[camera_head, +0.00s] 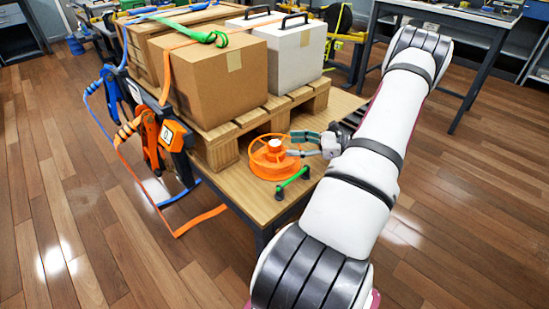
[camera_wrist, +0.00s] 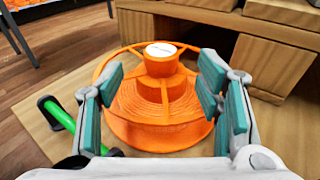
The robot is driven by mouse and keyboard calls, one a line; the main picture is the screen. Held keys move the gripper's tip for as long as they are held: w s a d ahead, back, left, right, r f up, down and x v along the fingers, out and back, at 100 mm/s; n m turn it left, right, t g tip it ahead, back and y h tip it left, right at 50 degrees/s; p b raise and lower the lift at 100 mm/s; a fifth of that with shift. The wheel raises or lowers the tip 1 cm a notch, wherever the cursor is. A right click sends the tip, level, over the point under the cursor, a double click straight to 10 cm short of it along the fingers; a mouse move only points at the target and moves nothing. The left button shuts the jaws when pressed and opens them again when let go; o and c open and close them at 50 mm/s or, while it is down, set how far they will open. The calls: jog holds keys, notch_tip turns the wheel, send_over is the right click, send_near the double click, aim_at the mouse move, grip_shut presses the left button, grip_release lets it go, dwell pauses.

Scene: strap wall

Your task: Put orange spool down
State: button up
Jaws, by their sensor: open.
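The orange spool (camera_head: 270,160) lies flat on the wooden table near its front corner, its hub with a white top pointing up. In the wrist view the spool (camera_wrist: 158,106) sits between and just beyond the two teal finger pads. My gripper (camera_head: 305,146) is low over the table at the spool's right side. In the wrist view my gripper (camera_wrist: 160,90) is open, with a gap visible between each pad and the hub. The spool's underside is hidden.
A wooden pallet (camera_head: 226,140) with cardboard and white boxes stands close behind the spool. A green-handled bar (camera_head: 292,182) lies on the table (camera_head: 262,207) beside the spool. Orange and blue straps with ratchets (camera_head: 172,135) hang at the left edge.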

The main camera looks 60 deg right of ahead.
aim_at(279, 143)
jog(key=shift+b+x, duration=0.9)
jog(key=shift+x, duration=1.85)
jog(key=shift+w+r, duration=0.1)
jog(key=shift+r, duration=0.1)
grip_shut()
